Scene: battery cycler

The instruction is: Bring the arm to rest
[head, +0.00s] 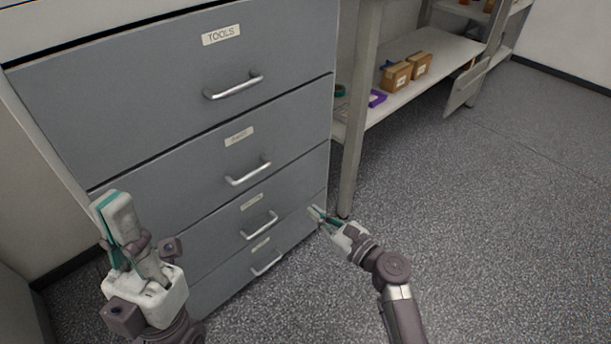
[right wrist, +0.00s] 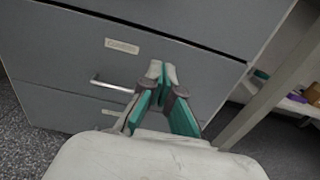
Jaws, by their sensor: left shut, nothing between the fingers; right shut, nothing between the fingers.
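My left gripper (head: 113,228) is shut and empty, pointing up in front of the lower left of the grey drawer cabinet (head: 150,95) in the head view. My right gripper (head: 314,211) is shut and empty near the cabinet's lower right corner. In the right wrist view the fingertips of my right gripper (right wrist: 161,68) meet in front of the drawer fronts, to the right of a handle (right wrist: 112,86). I cannot tell whether its tips touch the cabinet.
The cabinet has several closed drawers with metal handles; the top visible label reads TOOLS (head: 221,35). A bench leg (head: 357,130) stands just right of the cabinet. A low shelf (head: 425,70) holds small brown boxes (head: 397,77). The speckled floor at right (head: 500,220) is clear.

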